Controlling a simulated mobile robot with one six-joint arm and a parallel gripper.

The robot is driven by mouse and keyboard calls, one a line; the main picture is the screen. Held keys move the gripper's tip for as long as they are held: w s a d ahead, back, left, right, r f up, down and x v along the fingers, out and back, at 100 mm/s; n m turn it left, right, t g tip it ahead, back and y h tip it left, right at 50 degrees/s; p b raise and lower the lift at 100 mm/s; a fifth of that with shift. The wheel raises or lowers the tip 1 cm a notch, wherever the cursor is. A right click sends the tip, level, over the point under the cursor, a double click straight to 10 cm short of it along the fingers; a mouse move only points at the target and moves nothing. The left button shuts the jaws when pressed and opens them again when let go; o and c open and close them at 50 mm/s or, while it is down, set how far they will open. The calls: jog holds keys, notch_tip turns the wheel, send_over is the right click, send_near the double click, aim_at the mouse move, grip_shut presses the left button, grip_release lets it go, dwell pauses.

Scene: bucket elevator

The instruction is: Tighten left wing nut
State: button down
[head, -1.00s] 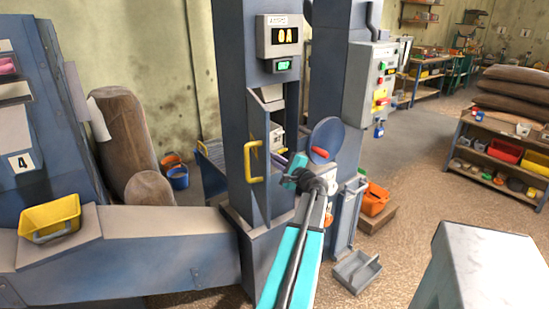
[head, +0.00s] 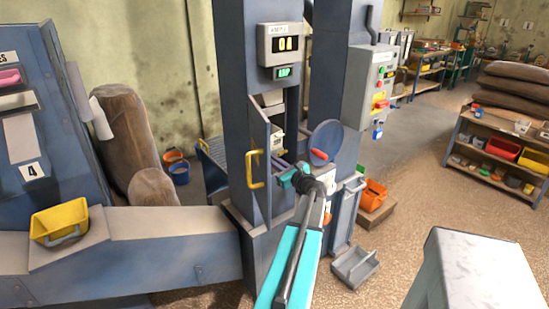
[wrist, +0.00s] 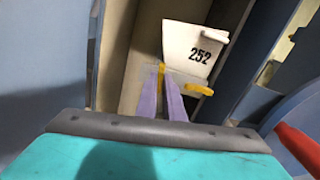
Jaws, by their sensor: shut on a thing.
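A white bucket marked 252 (wrist: 195,52) is inside the open housing of the blue elevator column (head: 240,95). Two yellow wing nuts show low on it in the wrist view. The left wing nut (wrist: 161,73) is between the tips of my purple fingers, and my gripper (wrist: 163,76) is shut on it. The right wing nut (wrist: 198,90) lies a little to the right, apart from the fingers. In the head view my gripper (head: 284,166) reaches into the column opening; the nuts are too small to tell there.
A narrow door with a yellow handle (head: 255,168) stands left of the opening. A round blue cover with a red handle (head: 319,154) is close on the right. A control box (head: 370,85) hangs on the right column. A grey tray (head: 355,267) lies on the floor.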

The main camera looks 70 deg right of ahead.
jog(key=shift+s+r+m+p, duration=0.15)
jog(key=shift+m+p, duration=0.3)
jog(key=shift+m, duration=0.45)
jog(key=c, duration=1.9)
grip_release()
jog(key=shift+o, duration=0.2)
jog(key=shift+a, duration=0.1)
jog(key=b+v, duration=0.3)
jog(key=v, duration=1)
jog(key=shift+s, duration=0.35)
jog(key=shift+a, duration=0.1)
